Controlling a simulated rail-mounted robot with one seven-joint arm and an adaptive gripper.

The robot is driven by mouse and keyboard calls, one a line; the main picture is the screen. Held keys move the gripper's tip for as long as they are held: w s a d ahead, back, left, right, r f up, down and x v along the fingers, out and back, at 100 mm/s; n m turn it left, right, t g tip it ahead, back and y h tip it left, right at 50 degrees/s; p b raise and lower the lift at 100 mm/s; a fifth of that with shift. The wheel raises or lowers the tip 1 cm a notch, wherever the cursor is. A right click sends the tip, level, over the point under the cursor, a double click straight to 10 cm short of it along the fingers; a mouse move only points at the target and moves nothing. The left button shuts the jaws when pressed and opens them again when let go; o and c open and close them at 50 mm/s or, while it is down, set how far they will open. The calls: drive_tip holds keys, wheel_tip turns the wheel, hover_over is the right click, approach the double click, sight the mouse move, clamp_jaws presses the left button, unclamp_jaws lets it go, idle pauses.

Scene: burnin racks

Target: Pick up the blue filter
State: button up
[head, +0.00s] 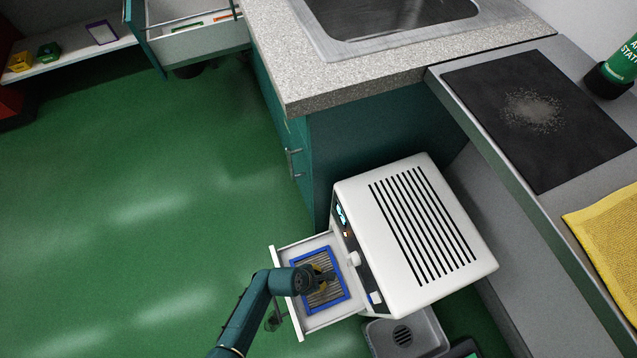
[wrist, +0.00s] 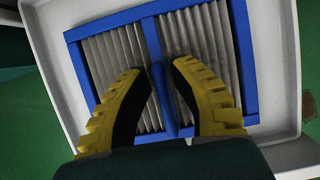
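The blue filter (head: 343,283) has a blue frame with grey pleats and lies flat in the pulled-out white drawer (head: 288,259) of a white machine. In the wrist view the filter (wrist: 241,60) fills most of the picture, with a raised blue bar or handle (wrist: 165,98) along its middle. My gripper (wrist: 162,68) is over the filter, its two yellow, black-padded fingers apart on either side of the blue bar. A gap shows between each pad and the bar. How far the fingertips are above the pleats I cannot tell.
The white machine (head: 425,235) with a slotted top stands right of the drawer. A grey bin (head: 425,330) is below it. A counter with a sink (head: 300,85) is above. Green floor at the left is clear.

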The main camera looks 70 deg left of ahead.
clamp_jaws()
